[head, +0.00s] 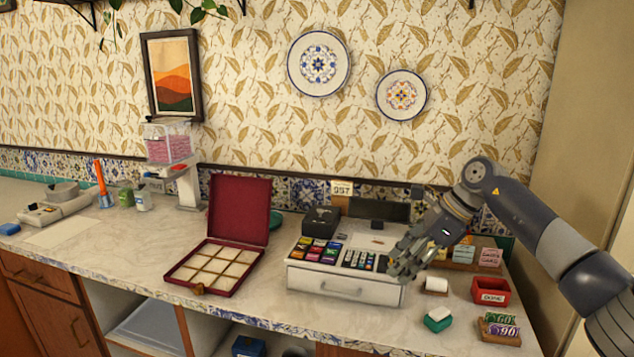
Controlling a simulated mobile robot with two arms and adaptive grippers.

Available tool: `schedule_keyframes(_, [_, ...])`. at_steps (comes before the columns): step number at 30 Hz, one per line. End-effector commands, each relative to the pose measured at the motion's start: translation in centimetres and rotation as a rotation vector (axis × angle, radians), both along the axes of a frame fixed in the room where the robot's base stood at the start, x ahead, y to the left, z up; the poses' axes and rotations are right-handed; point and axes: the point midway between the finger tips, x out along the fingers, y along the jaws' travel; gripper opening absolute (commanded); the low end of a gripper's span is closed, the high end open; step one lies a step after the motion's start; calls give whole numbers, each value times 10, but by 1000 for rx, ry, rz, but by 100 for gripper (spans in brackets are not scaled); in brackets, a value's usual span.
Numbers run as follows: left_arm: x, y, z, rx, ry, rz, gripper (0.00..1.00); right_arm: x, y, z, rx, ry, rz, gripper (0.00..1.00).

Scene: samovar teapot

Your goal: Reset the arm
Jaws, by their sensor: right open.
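My right gripper (408,262) is open at the end of my right arm (540,217), which comes in from the right edge. The gripper points down and left, at the right side of the white cash register (345,290), and covers part of it. I cannot tell whether the fingers touch it. Nothing shows between the fingers. My left gripper is out of view.
An open red box (207,287) with pale compartments stands left of the register. A red bin (490,291), a white-and-green block (438,319) and small packs (500,328) sit at right. Clear marble counter (120,262) lies left of the box.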

Motion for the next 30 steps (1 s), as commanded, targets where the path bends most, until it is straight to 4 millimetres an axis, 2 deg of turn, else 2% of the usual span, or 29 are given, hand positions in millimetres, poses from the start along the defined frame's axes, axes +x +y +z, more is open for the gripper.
schedule_keyframes(5, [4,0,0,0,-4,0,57,1,57,-17,164,-22,-4,44])
schedule_keyframes(11, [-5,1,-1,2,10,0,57,-8,140,-27,469,-15,-63,44])
schedule_keyframes(12, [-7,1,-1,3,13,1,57,-13,159,-26,557,-2,-89,44])
schedule_keyframes(15, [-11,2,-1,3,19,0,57,-24,199,-15,810,53,-187,44])
schedule_keyframes(18, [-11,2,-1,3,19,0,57,-32,219,0,1063,137,-325,44])
schedule_keyframes(20, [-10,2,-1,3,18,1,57,-35,222,8,1207,201,-424,44])
schedule_keyframes(23, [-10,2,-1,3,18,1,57,-36,211,15,1435,325,-613,44])
schedule_keyframes(26, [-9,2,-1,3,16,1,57,-36,185,10,1640,464,-833,44])
schedule_keyframes(29, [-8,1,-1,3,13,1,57,-39,150,-11,1815,615,-1082,44])
schedule_keyframes(30, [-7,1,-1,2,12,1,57,-42,134,-24,1876,676,-1190,44])
